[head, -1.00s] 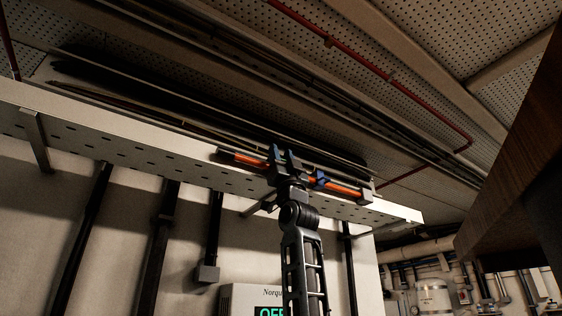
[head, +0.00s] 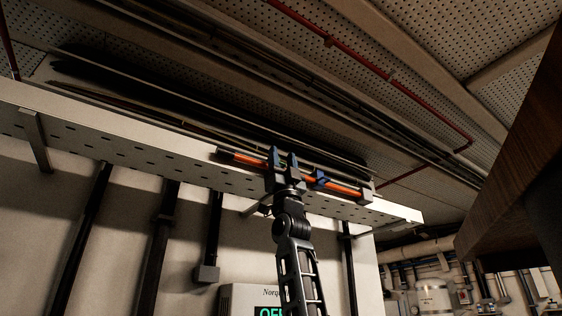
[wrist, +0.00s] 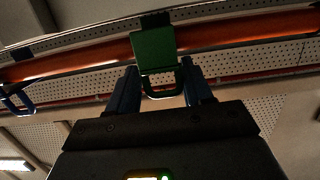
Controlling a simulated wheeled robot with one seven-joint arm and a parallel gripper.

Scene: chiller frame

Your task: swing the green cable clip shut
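The green cable clip (wrist: 153,50) sits on the orange cable (wrist: 90,58) in the wrist view. A thin dark loop (wrist: 163,92) hangs from its lower edge. My gripper (wrist: 159,80) is just below the clip, its two blue fingers apart on either side of the loop, with nothing visibly gripped. In the head view my gripper (head: 284,155) is up at the orange cable (head: 343,188), and only a sliver of green (head: 283,164) shows between the fingers. I cannot tell whether the fingers touch the clip.
A blue clip (head: 318,178) sits on the cable to the right in the head view; a blue clip (wrist: 16,100) shows at the left in the wrist view. A pale perforated tray (head: 130,158) runs beneath the cable. Red pipe (head: 400,88) and ceiling panels lie above.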

